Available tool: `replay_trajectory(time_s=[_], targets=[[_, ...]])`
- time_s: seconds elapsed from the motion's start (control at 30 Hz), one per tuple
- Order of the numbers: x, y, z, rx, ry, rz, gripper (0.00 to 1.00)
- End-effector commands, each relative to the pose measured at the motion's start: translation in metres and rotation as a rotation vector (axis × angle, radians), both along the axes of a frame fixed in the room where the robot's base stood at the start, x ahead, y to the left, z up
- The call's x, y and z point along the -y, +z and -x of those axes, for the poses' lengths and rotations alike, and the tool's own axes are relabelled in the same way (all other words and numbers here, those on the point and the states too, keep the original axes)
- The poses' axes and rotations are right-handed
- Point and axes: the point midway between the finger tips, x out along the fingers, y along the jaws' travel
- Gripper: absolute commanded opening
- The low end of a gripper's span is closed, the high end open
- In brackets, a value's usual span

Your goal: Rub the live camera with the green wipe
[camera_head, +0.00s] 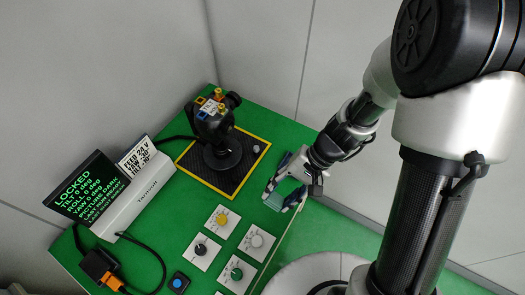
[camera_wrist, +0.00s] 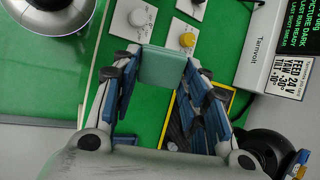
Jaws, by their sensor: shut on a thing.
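The black gimbal camera (camera_head: 213,125) stands upright on a dark mat (camera_head: 240,176) with a yellow border. It has coloured fittings on top. Part of a black rounded body, likely the same camera, shows at the lower right of the wrist view (camera_wrist: 268,145). My gripper (camera_head: 284,196) is to the right of the mat in the head view, apart from the camera. It is shut on the green wipe (camera_wrist: 162,68), a flat pale-green block between the fingertips. The wipe also shows in the head view (camera_head: 275,201).
A screen (camera_head: 90,187) reads LOCKED and PICTURE DARK; a card (camera_head: 138,156) reads FEED 24 V. Yellow (camera_head: 222,219), white (camera_head: 257,241), black (camera_head: 201,249) and green (camera_head: 237,272) knobs and a blue button (camera_head: 179,283) lie in front. Cables run at left.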

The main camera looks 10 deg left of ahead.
Motion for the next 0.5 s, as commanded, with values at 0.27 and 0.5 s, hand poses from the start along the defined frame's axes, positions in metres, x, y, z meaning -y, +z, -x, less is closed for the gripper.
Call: replay_trajectory(time_s=[0.27,0.5], targets=[[-0.080,0.015,-0.024,-0.218,-0.357,-0.537,0.22],[-0.085,0.011,-0.087,-0.160,-0.709,-0.896,0.22]])
